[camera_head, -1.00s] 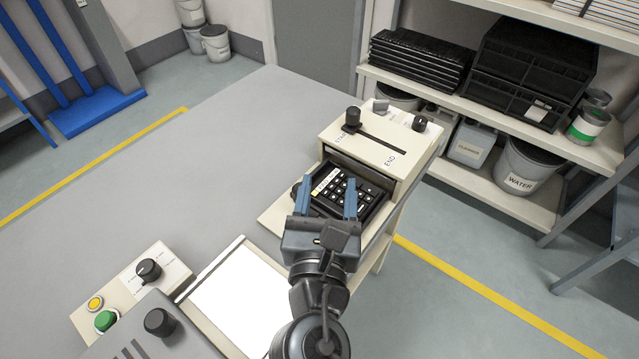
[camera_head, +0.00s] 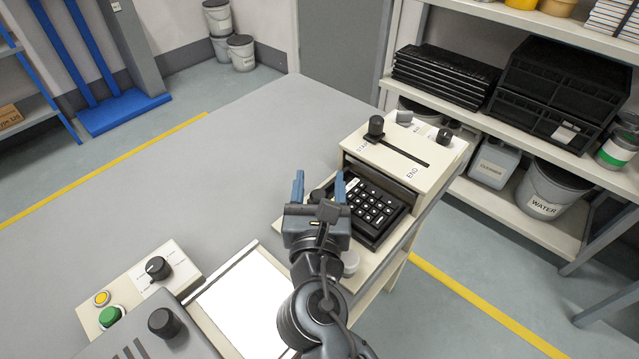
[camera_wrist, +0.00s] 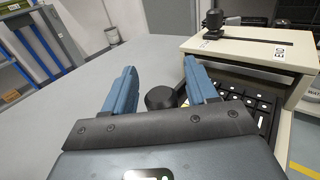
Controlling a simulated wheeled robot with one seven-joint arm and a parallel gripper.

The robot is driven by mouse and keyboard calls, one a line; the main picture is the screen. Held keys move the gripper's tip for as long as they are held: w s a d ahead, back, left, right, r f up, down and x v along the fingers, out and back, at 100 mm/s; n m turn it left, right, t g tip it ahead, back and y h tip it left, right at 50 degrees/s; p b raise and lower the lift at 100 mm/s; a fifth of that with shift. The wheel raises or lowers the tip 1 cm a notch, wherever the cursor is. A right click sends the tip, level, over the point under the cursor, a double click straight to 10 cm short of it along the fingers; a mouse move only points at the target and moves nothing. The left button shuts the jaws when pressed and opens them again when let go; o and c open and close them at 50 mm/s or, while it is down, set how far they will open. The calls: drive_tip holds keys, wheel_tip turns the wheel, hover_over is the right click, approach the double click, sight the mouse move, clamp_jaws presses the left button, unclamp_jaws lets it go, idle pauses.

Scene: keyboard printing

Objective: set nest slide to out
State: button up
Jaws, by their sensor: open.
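A black keypad with white-marked keys (camera_head: 372,207) lies on a cream base directly in front of a cream box (camera_head: 425,150). I take the black seat around the keypad to be the nest, but no label shows. A round black knob (camera_wrist: 161,97) stands at its left; it shows partly in the head view (camera_head: 318,195). My gripper (camera_head: 319,180) is open and empty, with a finger on each side of the knob in both views. The wrist view (camera_wrist: 160,72) shows the knob beyond the gripper body, between the fingers; I cannot tell whether they touch it.
The box top has a slot marked START and END, with a black lever (camera_head: 376,128) at the START end. A white lit panel (camera_head: 243,305) and a control box with a dial (camera_head: 158,268) are at the lower left. The grey table (camera_head: 210,170) is clear left of my gripper.

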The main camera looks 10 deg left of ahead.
clamp_jaws()
idle(0.5)
